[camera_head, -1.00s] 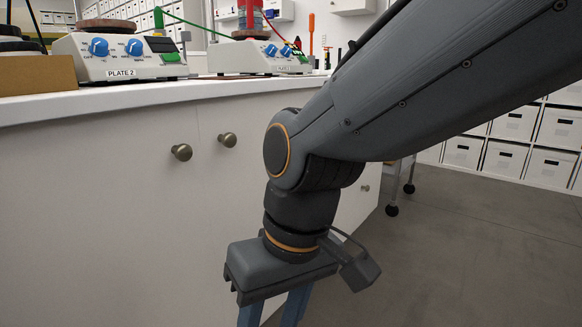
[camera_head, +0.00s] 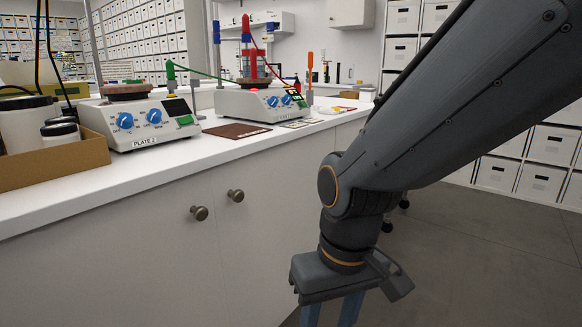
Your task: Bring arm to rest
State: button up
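My gripper (camera_head: 331,315) hangs pointing down at the lower middle of the picture, in front of the white cabinet and below the counter top. Its two blue fingers show a gap between them, but the fingertips are cut off by the bottom edge. I see nothing held in the visible part. My arm comes down from the upper right and bends at the orange-ringed joint.
The white counter (camera_head: 100,190) runs along the left. It bears a hot plate labelled PLATE 2 (camera_head: 148,142), a second hot plate (camera_head: 248,103), a brown mat (camera_head: 236,130) and a cardboard tray (camera_head: 50,168) with jars. Cabinet knobs (camera_head: 199,213) stick out near my gripper. Open floor (camera_head: 470,250) lies right.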

jog(key=s+d+r+m+p, duration=0.1)
jog(key=d+r+m+p, duration=0.1)
jog(key=d+r+p, duration=0.5)
jog(key=s+d+r+m+h+p, duration=0.1)
jog(key=d+r+m+p, duration=0.1)
jog(key=d+r+p, duration=0.4)
notch_tip(320, 180, up, 4)
jog(key=p, duration=0.8)
jog(key=shift+s+d+r+p, duration=0.15)
jog(key=shift+d+r+p, duration=0.05)
jog(key=shift+d+p, duration=0.15)
